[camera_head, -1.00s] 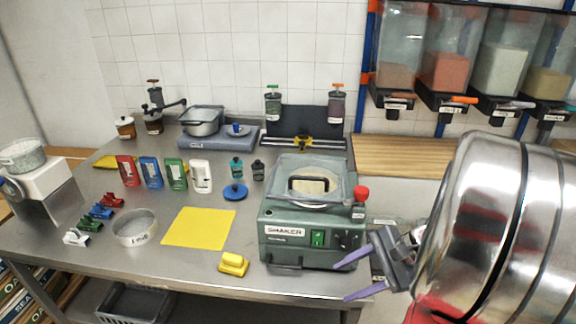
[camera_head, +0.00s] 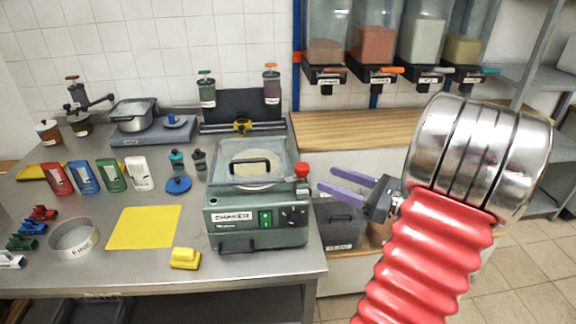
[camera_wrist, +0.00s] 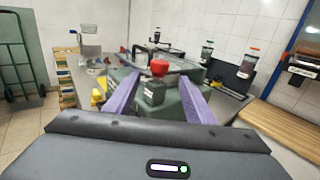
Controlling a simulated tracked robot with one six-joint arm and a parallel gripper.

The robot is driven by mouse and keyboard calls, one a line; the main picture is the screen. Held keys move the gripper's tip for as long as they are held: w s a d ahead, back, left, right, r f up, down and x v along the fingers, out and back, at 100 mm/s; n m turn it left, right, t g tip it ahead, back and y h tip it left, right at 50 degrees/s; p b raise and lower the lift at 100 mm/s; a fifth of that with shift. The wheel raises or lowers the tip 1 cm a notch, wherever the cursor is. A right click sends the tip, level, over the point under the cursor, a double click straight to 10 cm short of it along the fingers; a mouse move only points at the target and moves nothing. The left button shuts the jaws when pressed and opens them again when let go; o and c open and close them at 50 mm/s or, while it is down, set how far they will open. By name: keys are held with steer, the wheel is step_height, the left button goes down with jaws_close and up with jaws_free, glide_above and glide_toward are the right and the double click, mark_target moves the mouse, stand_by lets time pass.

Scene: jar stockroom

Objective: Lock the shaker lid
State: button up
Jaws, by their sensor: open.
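The green shaker (camera_head: 256,215) stands at the right end of the steel table. Its clear lid (camera_head: 247,155) with a black handle lies over the top, and a round pale sieve or disc shows through it. A red knob (camera_head: 302,170) sits at the lid's right side on a dark block; it also shows in the wrist view (camera_wrist: 159,68). My gripper (camera_head: 325,180) is open and empty, just right of the red knob, with purple fingers pointing left toward it. In the wrist view the knob and its block appear between my fingers (camera_wrist: 158,90), apparently farther off. Whether the lid is latched I cannot tell.
A yellow block (camera_head: 185,258) and a yellow mat (camera_head: 143,227) lie left of the shaker. Small bottles (camera_head: 199,164) and a blue disc (camera_head: 178,185) stand behind. A wooden counter (camera_head: 345,130) with dispensers is behind right. A grey bin (camera_head: 340,228) stands below my gripper.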

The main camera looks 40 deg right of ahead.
mark_target(289, 172)
steer(key=shift+w, duration=0.1)
steer(key=x, duration=1.3)
steer(key=shift+w+a, duration=0.15)
steer(key=shift+w, duration=0.15)
steer(key=shift+c, duration=0.6)
steer(key=c, duration=1)
